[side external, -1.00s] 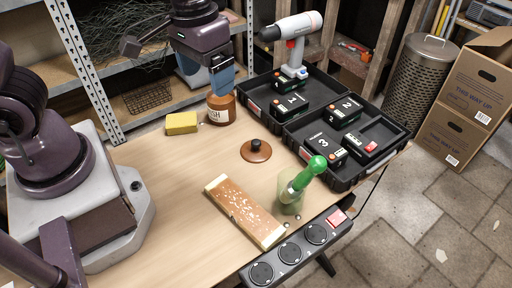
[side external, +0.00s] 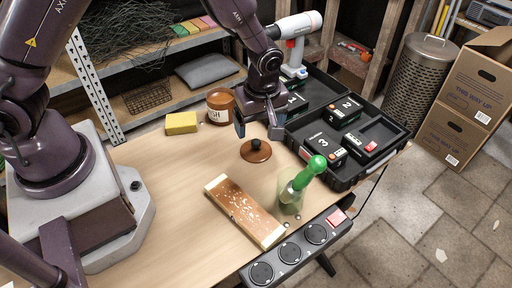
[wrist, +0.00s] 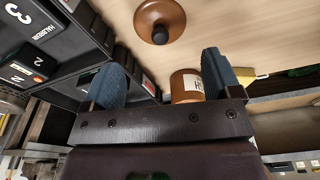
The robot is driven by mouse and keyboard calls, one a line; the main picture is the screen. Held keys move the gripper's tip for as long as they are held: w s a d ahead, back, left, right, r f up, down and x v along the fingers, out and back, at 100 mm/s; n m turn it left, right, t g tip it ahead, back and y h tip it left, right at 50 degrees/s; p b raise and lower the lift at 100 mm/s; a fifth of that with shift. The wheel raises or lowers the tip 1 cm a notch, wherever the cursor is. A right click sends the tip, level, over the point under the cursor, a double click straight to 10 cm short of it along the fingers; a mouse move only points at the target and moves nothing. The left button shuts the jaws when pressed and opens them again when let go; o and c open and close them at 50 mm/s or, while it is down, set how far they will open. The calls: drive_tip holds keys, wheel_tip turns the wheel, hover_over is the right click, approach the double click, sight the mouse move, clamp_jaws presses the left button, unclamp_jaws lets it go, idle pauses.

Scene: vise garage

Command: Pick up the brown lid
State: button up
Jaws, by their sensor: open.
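The brown lid (side external: 248,154) lies flat on the wooden table, a round disc with a black knob on top. In the wrist view the lid (wrist: 149,18) shows at the top middle, ahead of the fingers and apart from them. My gripper (side external: 258,130) hangs just above and behind the lid, with its two blue-padded fingers spread. In the wrist view my gripper (wrist: 163,75) is open with nothing between its fingertips. A brown jar (side external: 220,106) with a white label stands left of the gripper; part of it shows in the wrist view (wrist: 186,86).
A black case (side external: 376,165) with numbered battery packs lies close right of the gripper. A cordless drill (side external: 292,45) stands behind. The table's left middle is clear.

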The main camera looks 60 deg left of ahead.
sight(256, 142)
drive_tip(key=f, duration=0.3)
drive_tip(key=shift+a+f, duration=0.25)
drive_tip(key=shift+f, duration=0.15)
drive_tip(key=shift+w+a+f, duration=0.1)
drive_tip(key=shift+a+f, duration=0.15)
drive_tip(key=shift+f, duration=0.65)
drive_tip(key=shift+w+a+f, duration=0.1)
drive_tip(key=shift+a+f, duration=0.15)
drive_tip(key=shift+f, duration=0.6)
drive_tip(key=shift+w+a+f, duration=0.1)
drive_tip(key=shift+a+f, duration=0.15)
drive_tip(key=shift+f, duration=0.65)
drive_tip(key=shift+c, duration=0.3)
drive_tip(key=c, duration=1)
drive_tip(key=shift+c, duration=0.2)
